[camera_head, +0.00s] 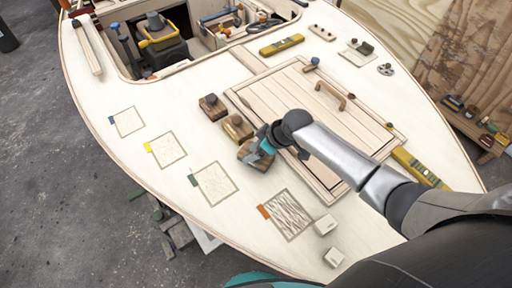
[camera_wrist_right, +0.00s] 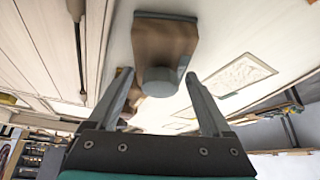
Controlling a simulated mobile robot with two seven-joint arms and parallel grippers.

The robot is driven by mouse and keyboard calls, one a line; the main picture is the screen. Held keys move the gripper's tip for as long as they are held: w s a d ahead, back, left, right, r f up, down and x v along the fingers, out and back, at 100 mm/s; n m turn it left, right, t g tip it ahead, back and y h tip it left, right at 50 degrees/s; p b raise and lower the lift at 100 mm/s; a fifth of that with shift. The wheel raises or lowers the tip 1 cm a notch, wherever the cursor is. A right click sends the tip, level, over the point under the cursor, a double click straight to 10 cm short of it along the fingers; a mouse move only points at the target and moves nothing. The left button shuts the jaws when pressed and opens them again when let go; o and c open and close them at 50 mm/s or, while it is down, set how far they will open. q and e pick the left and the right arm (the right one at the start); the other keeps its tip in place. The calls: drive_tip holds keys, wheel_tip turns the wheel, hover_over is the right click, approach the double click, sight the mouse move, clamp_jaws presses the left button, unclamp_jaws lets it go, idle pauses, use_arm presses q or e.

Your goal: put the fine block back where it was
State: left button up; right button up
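Several marked squares lie on the deck; I cannot tell which block is the fine one. Three brown wooden blocks with knobs stand in a row left of the hatch: one at the back (camera_head: 212,108), one in the middle (camera_head: 238,128), one in front (camera_head: 256,157). My right gripper (camera_head: 264,142) is at the front block and partly covers it. In the right wrist view, a brown block with a grey round knob (camera_wrist_right: 160,80) lies between and beyond the fingertips (camera_wrist_right: 158,78). The fingers are apart, with gaps on both sides of the knob. My left gripper is out of view.
Outlined squares have blue (camera_head: 128,121), yellow (camera_head: 167,149), green (camera_head: 214,183) and orange (camera_head: 287,214) tags; the orange one has a wavy pattern. Two pale blocks (camera_head: 325,225) (camera_head: 334,257) stand beside it. A slatted hatch (camera_head: 320,112) with a handle lies right of the brown blocks.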

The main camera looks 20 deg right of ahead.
drive_tip(key=shift+o, duration=1)
drive_tip(key=shift+r, duration=0.2)
drive_tip(key=shift+d+r, duration=0.1)
drive_tip(key=shift+r, duration=0.15)
drive_tip(key=p+v, duration=0.3)
drive_tip(key=v, duration=0.8)
drive_tip(key=shift+s+r, duration=0.15)
drive_tip(key=shift+s, duration=0.1)
